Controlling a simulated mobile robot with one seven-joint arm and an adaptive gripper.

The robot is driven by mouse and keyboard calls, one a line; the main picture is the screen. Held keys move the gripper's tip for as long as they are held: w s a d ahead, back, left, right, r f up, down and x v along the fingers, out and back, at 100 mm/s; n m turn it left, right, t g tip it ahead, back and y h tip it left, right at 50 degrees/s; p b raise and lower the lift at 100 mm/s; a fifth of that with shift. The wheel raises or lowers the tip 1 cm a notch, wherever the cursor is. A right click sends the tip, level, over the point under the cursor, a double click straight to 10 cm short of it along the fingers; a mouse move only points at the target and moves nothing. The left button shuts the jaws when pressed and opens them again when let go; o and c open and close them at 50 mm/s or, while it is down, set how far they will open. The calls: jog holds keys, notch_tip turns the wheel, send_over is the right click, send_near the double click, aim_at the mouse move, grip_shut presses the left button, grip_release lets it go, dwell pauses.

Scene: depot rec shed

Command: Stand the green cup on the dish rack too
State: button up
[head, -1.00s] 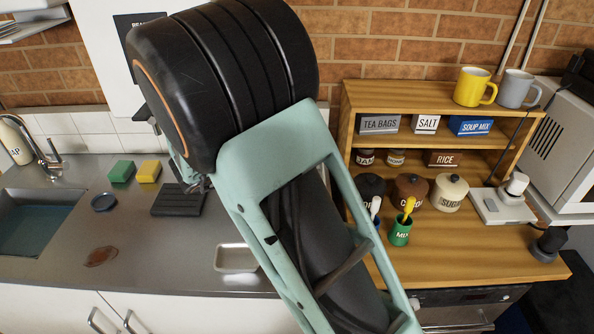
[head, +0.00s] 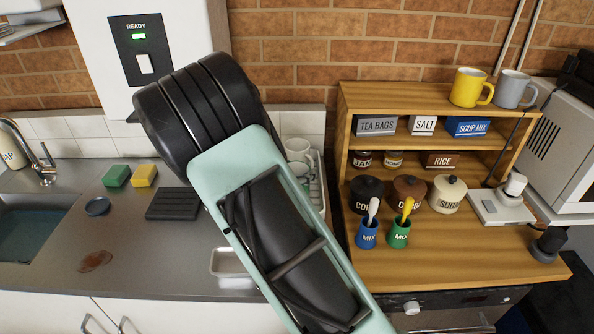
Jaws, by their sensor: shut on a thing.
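The dish rack (head: 321,190) shows only in part, as a pale wire edge to the right of my arm against the tiled wall. A white mug (head: 297,148) stands in it, with another pale cup (head: 300,170) just in front, partly covered by my arm. I cannot tell that cup's colour for sure. My gripper is hidden behind my own arm, so its fingers and anything in them do not show. No cup that is plainly the task's green cup is visible; a green pot marked MIX (head: 399,236), holding a yellow-handled utensil, stands on the wooden counter.
A blue MIX pot (head: 367,236) and several canisters stand below the wooden shelf (head: 440,98). Yellow (head: 468,88) and grey (head: 512,90) mugs sit on top. A metal tray (head: 230,264), black ribbed mat (head: 173,204), sponges (head: 117,176) and sink (head: 30,225) lie left.

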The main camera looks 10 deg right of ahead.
jog(key=o, duration=1)
jog(key=shift+f, duration=0.2)
jog(key=o, duration=0.5)
jog(key=shift+c, duration=0.2)
jog(key=shift+r, duration=0.3)
jog(key=v, duration=1.2)
